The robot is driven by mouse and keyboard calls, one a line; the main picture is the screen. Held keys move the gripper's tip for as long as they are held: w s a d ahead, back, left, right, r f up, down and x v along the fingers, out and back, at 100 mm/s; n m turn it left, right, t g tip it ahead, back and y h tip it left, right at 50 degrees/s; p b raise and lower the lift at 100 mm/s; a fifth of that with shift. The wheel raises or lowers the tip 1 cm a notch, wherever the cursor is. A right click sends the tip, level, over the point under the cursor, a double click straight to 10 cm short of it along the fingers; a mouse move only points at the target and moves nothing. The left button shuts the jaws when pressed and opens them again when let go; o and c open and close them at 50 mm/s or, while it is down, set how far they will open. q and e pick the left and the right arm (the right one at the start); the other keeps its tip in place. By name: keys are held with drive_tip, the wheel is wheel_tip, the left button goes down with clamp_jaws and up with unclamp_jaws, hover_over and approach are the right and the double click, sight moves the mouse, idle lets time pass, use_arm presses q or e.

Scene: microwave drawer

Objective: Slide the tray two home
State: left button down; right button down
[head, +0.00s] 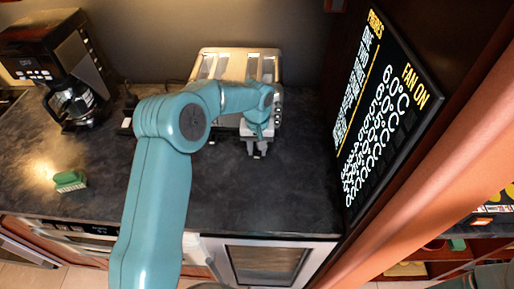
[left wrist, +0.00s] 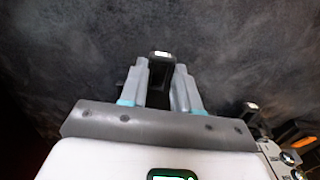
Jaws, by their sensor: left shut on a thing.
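My left gripper (head: 257,150) is in front of a metal-and-white toaster (head: 208,65), above the dark counter. In the left wrist view the two grey fingers of my left gripper (left wrist: 161,68) are closed around a small dark lever with a pale top (left wrist: 159,54). A second similar lever (left wrist: 250,106) is to its right, apart from the fingers. My teal forearm and wrist hide much of the toaster's front in the head view. I cannot make out a separate tray. My right gripper is not in view.
A coffee maker (head: 55,62) stands at the back left, and a green sponge-like block (head: 70,181) lies on the left counter (head: 92,160). A tall black display panel (head: 390,105) bounds the right side. The counter right of my gripper is clear.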

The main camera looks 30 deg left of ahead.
use_arm(q)
drive_tip(key=shift+w+a+p, duration=0.35)
drive_tip(key=shift+w+a, duration=0.05)
drive_tip(key=shift+w, duration=0.35)
drive_tip(key=c, duration=0.7)
unclamp_jaws()
drive_tip(key=shift+c, duration=0.2)
drive_tip(key=shift+d, duration=0.15)
